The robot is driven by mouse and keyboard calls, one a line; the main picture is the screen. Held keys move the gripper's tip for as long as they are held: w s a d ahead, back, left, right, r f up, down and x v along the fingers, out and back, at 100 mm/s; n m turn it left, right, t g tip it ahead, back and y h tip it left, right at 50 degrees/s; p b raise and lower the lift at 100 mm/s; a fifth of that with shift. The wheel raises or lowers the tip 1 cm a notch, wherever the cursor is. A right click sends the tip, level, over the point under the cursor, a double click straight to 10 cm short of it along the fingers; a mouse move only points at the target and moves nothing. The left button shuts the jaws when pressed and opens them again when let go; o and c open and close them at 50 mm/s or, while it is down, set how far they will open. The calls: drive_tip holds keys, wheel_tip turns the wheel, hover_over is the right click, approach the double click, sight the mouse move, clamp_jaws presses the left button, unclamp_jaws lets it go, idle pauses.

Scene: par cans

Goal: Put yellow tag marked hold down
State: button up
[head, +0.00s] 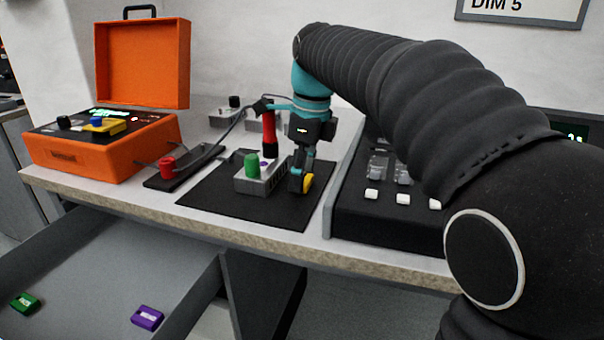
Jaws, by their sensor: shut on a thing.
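My gripper (298,184) is low over the right part of the black mat (230,205), pointing down. It is shut on a yellow tag (308,183), which shows at the right side of the fingertips. The tag's marking cannot be read from here. I cannot tell whether the tag touches the mat. Just left of my gripper a small grey box (257,184) with a green knob (251,165) stands on the mat. A red and black handle (269,134) rises behind that box.
An open orange case (85,155) stands at the left. A red knob (167,165) sits on a dark strip. A dark console (375,215) with white sliders is close right of my gripper. The open drawer below holds a green tag (25,303) and a purple tag (147,318).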

sight(310, 180)
drive_tip(key=shift+f, duration=0.1)
drive_tip(key=o, duration=0.9)
drive_tip(key=shift+o, duration=0.2)
wheel_tip(310, 180, up, 12)
drive_tip(key=d+p, duration=0.1)
drive_tip(key=p, duration=0.2)
drive_tip(key=shift+s+d, duration=0.2)
drive_tip(key=shift+s, duration=0.05)
